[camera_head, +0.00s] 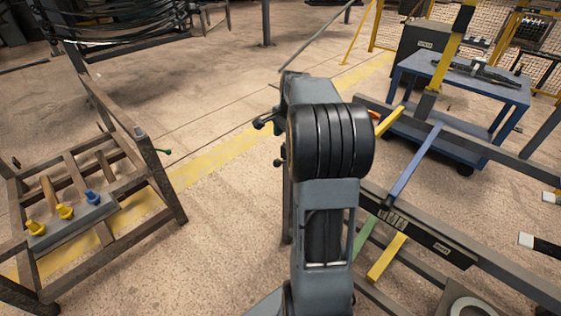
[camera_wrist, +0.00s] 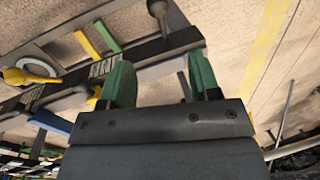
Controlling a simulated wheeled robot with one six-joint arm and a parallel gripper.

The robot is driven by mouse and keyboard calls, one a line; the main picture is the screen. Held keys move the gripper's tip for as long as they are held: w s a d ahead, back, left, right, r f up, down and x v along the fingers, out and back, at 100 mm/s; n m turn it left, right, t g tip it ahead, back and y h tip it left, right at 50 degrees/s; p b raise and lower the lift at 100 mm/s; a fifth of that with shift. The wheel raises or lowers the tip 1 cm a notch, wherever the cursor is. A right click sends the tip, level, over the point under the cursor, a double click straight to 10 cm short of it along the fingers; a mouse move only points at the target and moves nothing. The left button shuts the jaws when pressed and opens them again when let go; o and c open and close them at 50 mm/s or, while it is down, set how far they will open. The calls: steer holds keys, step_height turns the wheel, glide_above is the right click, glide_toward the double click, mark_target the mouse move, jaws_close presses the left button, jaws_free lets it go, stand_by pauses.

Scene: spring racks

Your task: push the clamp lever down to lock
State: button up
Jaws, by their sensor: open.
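My gripper (camera_wrist: 162,85) is open in the wrist view, with two green-padded fingers spread apart and nothing seen between them. A dark lever-like handle with a rounded end (camera_wrist: 158,10) stands near the end of a dark labelled rail (camera_wrist: 150,50), beyond the fingertips and apart from them. It may be the clamp lever; I cannot tell its exact angle. In the head view, dark ball-ended levers (camera_head: 262,122) show just left of my arm, and the labelled rail (camera_head: 440,245) runs out to its right. My gripper is hidden there behind my arm.
Green (camera_head: 364,236) and yellow (camera_head: 387,259) bars lie by the rail, with a blue bar (camera_head: 415,165) above. A metal rack (camera_head: 172,195) with yellow and blue knobs stands left. A blue cart (camera_head: 465,80) stands far right. The floor between is clear.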

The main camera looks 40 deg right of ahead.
mark_target(281, 162)
steer(key=f, duration=0.4)
steer(key=w+f+b, duration=0.1)
steer(key=f, duration=0.3)
steer(key=w+f+b, duration=0.1)
steer(key=f, duration=0.4)
steer(key=shift+w+a, duration=0.2)
steer(key=shift+a, duration=0.05)
jaws_close()
steer(key=shift+d+r, duration=0.1)
steer(key=shift+d, duration=0.05)
